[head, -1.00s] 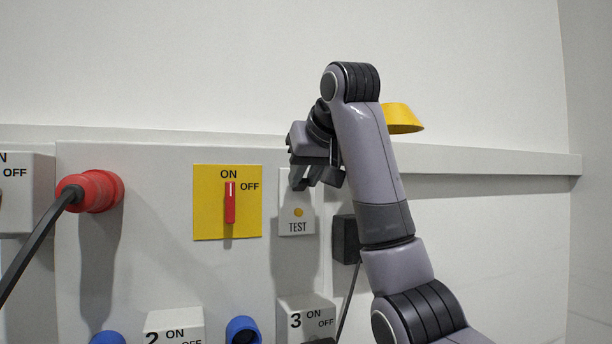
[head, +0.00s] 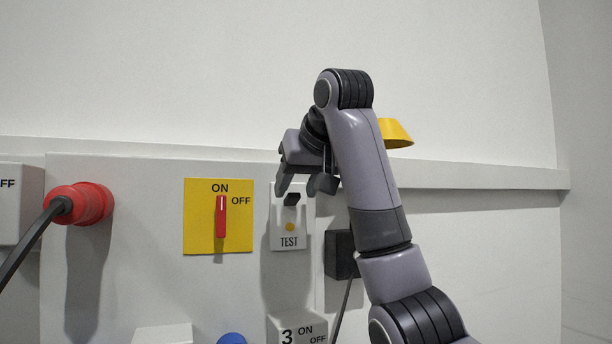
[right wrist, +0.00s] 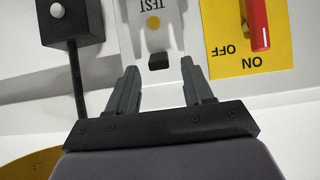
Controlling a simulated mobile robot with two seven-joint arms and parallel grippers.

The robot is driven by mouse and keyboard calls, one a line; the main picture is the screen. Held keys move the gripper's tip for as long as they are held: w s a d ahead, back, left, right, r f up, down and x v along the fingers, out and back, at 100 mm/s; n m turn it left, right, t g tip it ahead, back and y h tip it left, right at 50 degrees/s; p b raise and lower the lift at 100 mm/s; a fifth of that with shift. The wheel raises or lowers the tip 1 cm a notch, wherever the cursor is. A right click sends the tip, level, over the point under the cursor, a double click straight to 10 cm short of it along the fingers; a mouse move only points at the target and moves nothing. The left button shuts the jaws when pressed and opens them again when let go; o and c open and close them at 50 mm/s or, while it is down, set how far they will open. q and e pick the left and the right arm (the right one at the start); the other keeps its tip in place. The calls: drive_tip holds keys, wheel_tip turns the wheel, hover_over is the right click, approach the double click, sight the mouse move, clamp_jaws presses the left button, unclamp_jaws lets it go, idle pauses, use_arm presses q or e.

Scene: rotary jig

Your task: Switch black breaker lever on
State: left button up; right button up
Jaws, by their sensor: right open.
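The black breaker lever (head: 292,199) is a small block on the white TEST plate (head: 289,243), above an orange button. It also shows in the right wrist view (right wrist: 159,61), where the picture is upside down. My right gripper (head: 306,190) is open, in front of the top of the plate. In the right wrist view its two fingers (right wrist: 160,78) point towards the lever, one on each side, with a gap to both sides. I cannot tell whether the fingertips reach as deep as the lever. My left gripper is not in view.
A yellow plate (head: 190,240) with a red ON/OFF switch (head: 221,217) is left of the TEST plate. A black box (head: 338,255) with a cable is at its right. A red plug (head: 85,203) juts out at the left. A wall ledge (head: 470,176) runs behind my arm.

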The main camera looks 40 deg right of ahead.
drive_tip(key=b+v, duration=0.4)
drive_tip(key=v, duration=0.2)
idle(0.4)
idle(0.4)
